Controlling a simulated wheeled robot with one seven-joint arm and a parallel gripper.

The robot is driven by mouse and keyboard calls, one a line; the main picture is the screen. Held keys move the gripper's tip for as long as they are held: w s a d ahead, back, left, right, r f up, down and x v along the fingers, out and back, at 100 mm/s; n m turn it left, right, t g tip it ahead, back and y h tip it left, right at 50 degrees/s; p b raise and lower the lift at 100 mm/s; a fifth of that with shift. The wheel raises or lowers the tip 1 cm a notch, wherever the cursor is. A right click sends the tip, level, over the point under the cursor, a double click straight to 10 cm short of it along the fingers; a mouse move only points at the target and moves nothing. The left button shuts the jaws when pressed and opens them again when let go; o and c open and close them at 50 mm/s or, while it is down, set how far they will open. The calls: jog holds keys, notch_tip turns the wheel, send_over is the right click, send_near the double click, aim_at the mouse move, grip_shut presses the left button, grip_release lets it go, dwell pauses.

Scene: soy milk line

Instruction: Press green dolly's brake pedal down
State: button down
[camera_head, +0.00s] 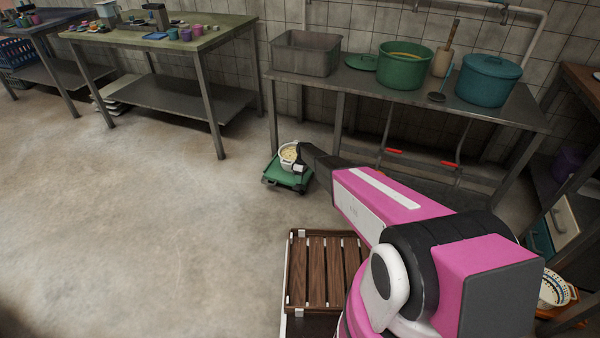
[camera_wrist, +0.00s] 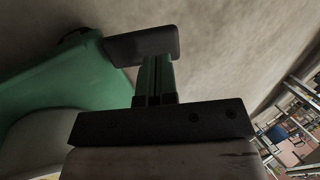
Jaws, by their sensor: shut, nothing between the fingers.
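The green dolly (camera_head: 284,179) stands on the floor near the front left leg of the right-hand table, with a white pot (camera_head: 287,153) of pale contents on it. In the wrist view, the dolly's green deck (camera_wrist: 75,85) fills the left side. A flat dark plate (camera_wrist: 140,45), which looks like the brake pedal, sticks out from the dolly's edge. My gripper (camera_wrist: 154,78) is shut and empty, its fingertips at this plate in the picture. I cannot tell whether they touch it or how far down it is. In the head view my arm's end hides the dolly's right side.
A steel table (camera_head: 455,108) behind holds a grey bin (camera_head: 305,52), a green pot (camera_head: 404,70) and a teal pot (camera_head: 487,82). A slatted wooden rack (camera_head: 325,270) is in front. Another table (camera_head: 165,45) stands at back left. The floor left of the dolly is clear.

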aim_at(297, 188)
jog(key=shift+x, duration=1.2)
jog(key=shift+s+a, duration=0.1)
jog(key=shift+s, duration=0.05)
jog(key=shift+s+f+t, duration=0.2)
jog(key=shift+s+t, duration=0.05)
jog(key=shift+t, duration=0.25)
jog(key=shift+s+a+f+t+h, duration=0.2)
jog(key=shift+s+f+t+h, duration=0.3)
jog(key=shift+t, duration=0.5)
jog(key=f+t, duration=0.1)
jog(key=t, duration=0.1)
jog(key=f+t+h, duration=0.1)
jog(key=shift+s+a+f+t, duration=0.2)
jog(key=shift+s+f+t, duration=0.05)
jog(key=shift+s+t, duration=0.15)
jog(key=shift+w+f, duration=0.15)
jog(key=shift+f, duration=0.75)
jog(key=shift+f, duration=0.25)
